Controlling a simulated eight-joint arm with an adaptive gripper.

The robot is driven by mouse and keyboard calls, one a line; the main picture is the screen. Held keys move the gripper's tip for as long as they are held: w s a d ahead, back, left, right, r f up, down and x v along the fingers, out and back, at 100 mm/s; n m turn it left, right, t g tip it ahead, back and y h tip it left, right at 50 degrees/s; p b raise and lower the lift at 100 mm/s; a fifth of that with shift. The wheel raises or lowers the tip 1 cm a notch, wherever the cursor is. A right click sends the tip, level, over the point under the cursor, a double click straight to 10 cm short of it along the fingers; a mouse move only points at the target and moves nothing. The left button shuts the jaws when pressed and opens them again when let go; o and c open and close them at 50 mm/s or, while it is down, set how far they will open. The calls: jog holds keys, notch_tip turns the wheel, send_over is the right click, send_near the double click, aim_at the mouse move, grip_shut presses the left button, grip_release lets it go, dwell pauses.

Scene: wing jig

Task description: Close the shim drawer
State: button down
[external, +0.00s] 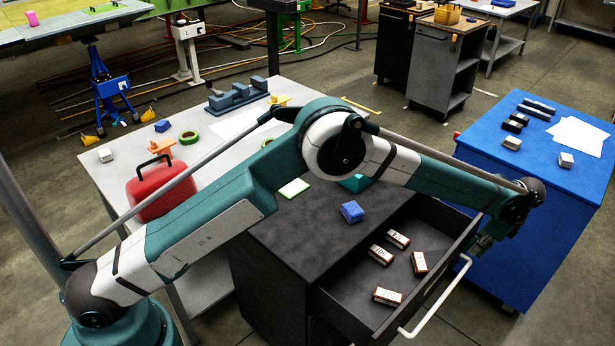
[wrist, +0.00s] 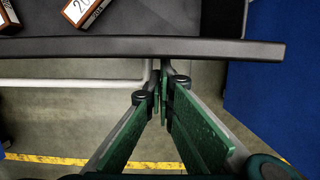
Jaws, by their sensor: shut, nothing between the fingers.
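The shim drawer (external: 340,298) stands pulled out of the dark cabinet (external: 290,240). Several labelled shim blocks (external: 418,262) lie inside it; two show partly in the wrist view (wrist: 82,10). Its pale bar handle (external: 436,300) runs along the outer front and also shows in the wrist view (wrist: 70,82). My gripper (external: 482,244) is at the right end of the drawer front. In the wrist view its green fingers (wrist: 162,98) are shut and empty, with the tips close to the handle's end and the front panel (wrist: 130,47). Whether they touch is unclear.
A blue cabinet (external: 530,200) stands close on the right, with small blocks and papers on top. A blue block (external: 352,212) sits on the dark cabinet top. A red case (external: 160,190) stands on the grey table (external: 105,170) at left. Floor is free before the drawer.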

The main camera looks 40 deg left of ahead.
jog(key=a, duration=2.3)
jog(key=shift+a, duration=0.1)
jog(key=shift+d, duration=0.65)
jog(key=d, duration=0.3)
jog(key=shift+d+r, duration=0.15)
jog(key=shift+d, duration=0.2)
jog(key=p+v, duration=0.2)
jog(key=v, duration=0.7)
jog(key=shift+r, duration=0.35)
jog(key=shift+d, duration=0.1)
